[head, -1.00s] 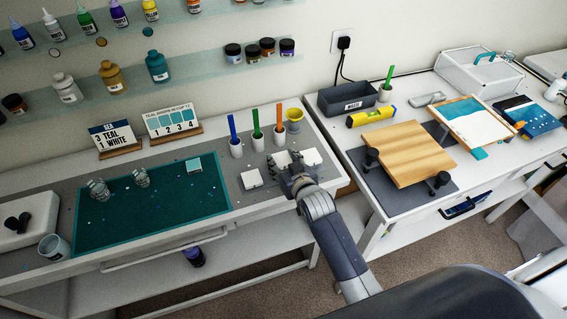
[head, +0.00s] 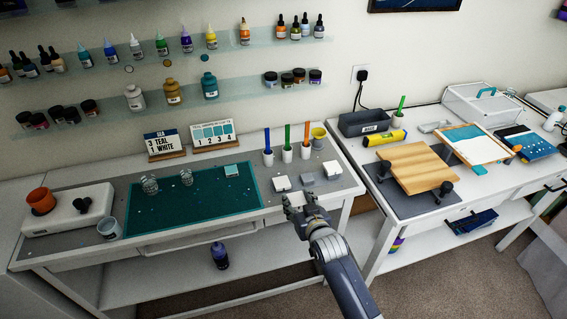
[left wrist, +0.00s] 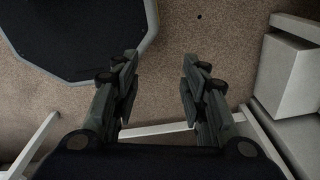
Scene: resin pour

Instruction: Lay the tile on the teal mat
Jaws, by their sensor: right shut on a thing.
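The teal mat (head: 190,203) lies on the left bench in the head view. A small pale teal square (head: 231,171) sits near its back right corner, and two clear cups (head: 150,184) stand toward its back. My right gripper (head: 303,199) is in front of the bench edge, right of the mat. It is shut on a small pale tile (head: 297,199), mostly hidden by the fingers. Behind it are a white-topped block (head: 281,183), a bare grey block (head: 307,179) and another white-topped block (head: 331,169). My left gripper (left wrist: 158,76) is open and empty above the floor.
Pen holders (head: 287,154) and a yellow cup (head: 318,138) stand behind the blocks. The right bench holds a wooden board (head: 418,166). The mat's middle and front are clear except for specks.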

